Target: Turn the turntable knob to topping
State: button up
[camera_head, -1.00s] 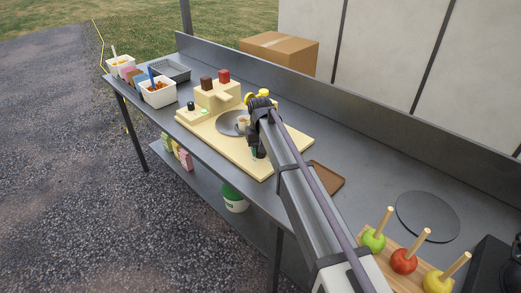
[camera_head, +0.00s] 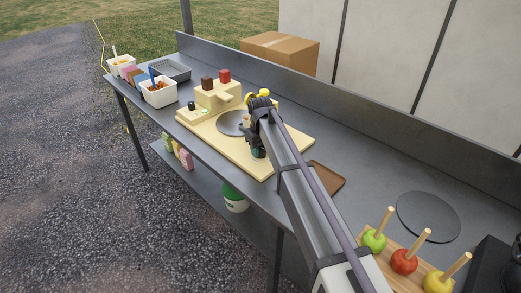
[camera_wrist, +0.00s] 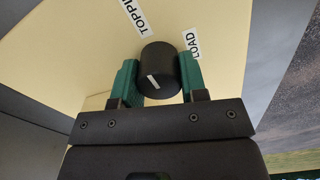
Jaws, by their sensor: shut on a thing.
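The turntable knob (camera_wrist: 160,66) is a black cylinder with a white mark on its face, seen in the wrist view. My gripper (camera_wrist: 157,82) is shut on it, one green finger on each side. A "TOPPI…" label (camera_wrist: 136,15), partly cut off by the frame edge, lies beyond the knob to the upper left, and a "LOAD" label (camera_wrist: 192,43) to the upper right. I cannot tell surely which label the mark points to. In the head view my gripper (camera_head: 258,150) is at the front of the cream machine base (camera_head: 285,145); the grey turntable (camera_head: 229,124) is behind it, partly hidden by my arm.
White tubs (camera_head: 158,95) and a grey tray (camera_head: 173,69) stand to the left. A brown board (camera_head: 327,179) and several apples on sticks (camera_head: 404,261) are to the right.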

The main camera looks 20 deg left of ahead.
jog(key=o, duration=0.9)
notch_tip(320, 180, up, 11)
jog(key=p, duration=1.1)
jog(key=shift+f, duration=0.15)
